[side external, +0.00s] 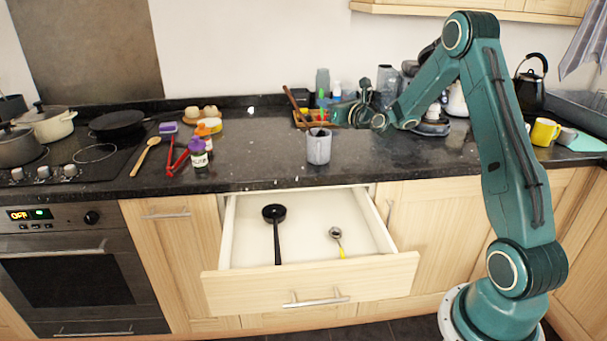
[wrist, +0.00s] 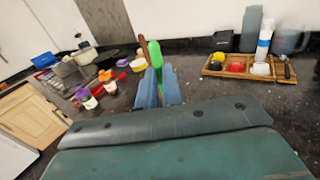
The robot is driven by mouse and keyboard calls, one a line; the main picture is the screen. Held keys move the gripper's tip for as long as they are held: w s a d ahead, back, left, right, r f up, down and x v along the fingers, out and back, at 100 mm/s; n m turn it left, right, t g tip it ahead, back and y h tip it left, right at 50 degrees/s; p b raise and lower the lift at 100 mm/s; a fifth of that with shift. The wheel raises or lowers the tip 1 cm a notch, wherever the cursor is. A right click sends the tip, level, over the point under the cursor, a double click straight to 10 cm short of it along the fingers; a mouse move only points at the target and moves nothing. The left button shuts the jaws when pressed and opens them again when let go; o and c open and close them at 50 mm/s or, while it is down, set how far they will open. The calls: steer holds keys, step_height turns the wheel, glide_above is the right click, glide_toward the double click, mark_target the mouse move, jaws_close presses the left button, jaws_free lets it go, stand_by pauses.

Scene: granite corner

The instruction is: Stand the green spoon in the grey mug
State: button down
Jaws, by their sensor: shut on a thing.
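The grey mug (side external: 319,149) stands upright on the dark counter above the open drawer. A brown-handled utensil (side external: 297,104) leans at its rim and seems to stand in it. My gripper (side external: 328,112) is just above and right of the mug, reaching left. It is shut on the green spoon (wrist: 155,56), which is held roughly upright between the blue fingers in the wrist view. The spoon shows as a thin green strip (side external: 322,103) in the side view. Its lower end is hard to make out. The mug is not clear in the wrist view, hidden behind the fingers.
A wooden tray (wrist: 213,72) with small pots and bottles stands behind the mug. An open drawer (side external: 300,257) holds a black ladle and a small spoon. Red tongs (side external: 177,160), a wooden spoon (side external: 146,156) and a bottle (side external: 199,155) lie or stand left. Counter around the mug is clear.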

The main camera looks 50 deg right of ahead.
steer(key=c, duration=1.5)
jaws_free()
steer(key=shift+s, duration=0.1)
steer(key=shift+v, duration=6.85)
steer(key=shift+a+r, duration=0.1)
steer(key=shift+r, duration=0.05)
